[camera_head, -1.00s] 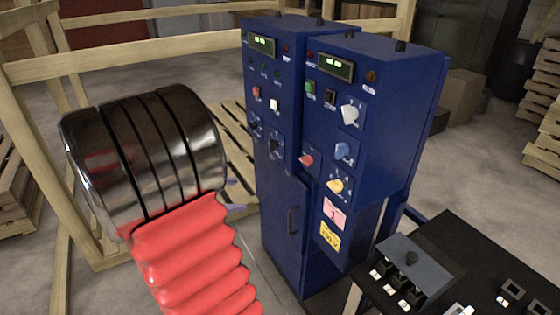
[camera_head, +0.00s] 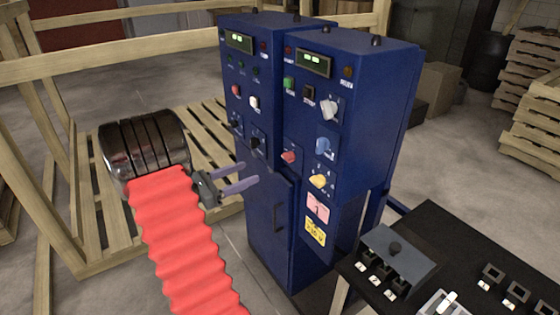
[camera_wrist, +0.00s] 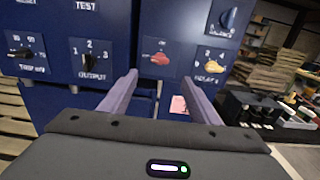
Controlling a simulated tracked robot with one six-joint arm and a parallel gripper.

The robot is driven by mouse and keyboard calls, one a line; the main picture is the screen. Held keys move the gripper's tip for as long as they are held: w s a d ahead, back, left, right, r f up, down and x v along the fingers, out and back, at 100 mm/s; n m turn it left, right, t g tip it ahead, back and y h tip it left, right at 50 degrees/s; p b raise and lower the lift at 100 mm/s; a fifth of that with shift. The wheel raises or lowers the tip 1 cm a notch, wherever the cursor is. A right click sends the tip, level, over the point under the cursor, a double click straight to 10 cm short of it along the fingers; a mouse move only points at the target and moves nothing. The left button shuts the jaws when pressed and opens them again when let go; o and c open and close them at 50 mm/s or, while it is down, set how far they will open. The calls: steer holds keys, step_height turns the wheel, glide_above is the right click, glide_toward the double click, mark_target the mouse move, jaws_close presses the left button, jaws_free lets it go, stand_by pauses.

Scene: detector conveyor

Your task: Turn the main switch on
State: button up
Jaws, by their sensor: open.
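Two tall blue control cabinets (camera_head: 270,215) stand side by side, with rotary knobs, buttons and lit green displays. A red rotary knob (camera_head: 289,157) sits low on the right cabinet's panel; the wrist view shows it straight ahead (camera_wrist: 160,58), lying roughly sideways. Its label is too small to read, so I cannot tell for sure that it is the main switch. My gripper (camera_head: 248,174) is open and empty, its two purple fingers pointing at the cabinets, left of and slightly below the red knob. In the wrist view the fingertips (camera_wrist: 157,76) stand apart, below the knob, not gripping it.
A yellow knob (camera_head: 321,181) and a blue knob (camera_head: 325,145) are right of the red one. A black OUTPUT knob (camera_wrist: 90,60) is on its left. A black table (camera_head: 440,245) with a grey switch box (camera_head: 398,255) stands at right. Wooden railings and pallets are behind my arm.

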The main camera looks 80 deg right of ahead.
mark_target(285, 158)
steer(key=x, duration=1.3)
steer(key=shift+s+d, duration=0.3)
steer(key=shift+c, duration=0.5)
steer(key=c, duration=1)
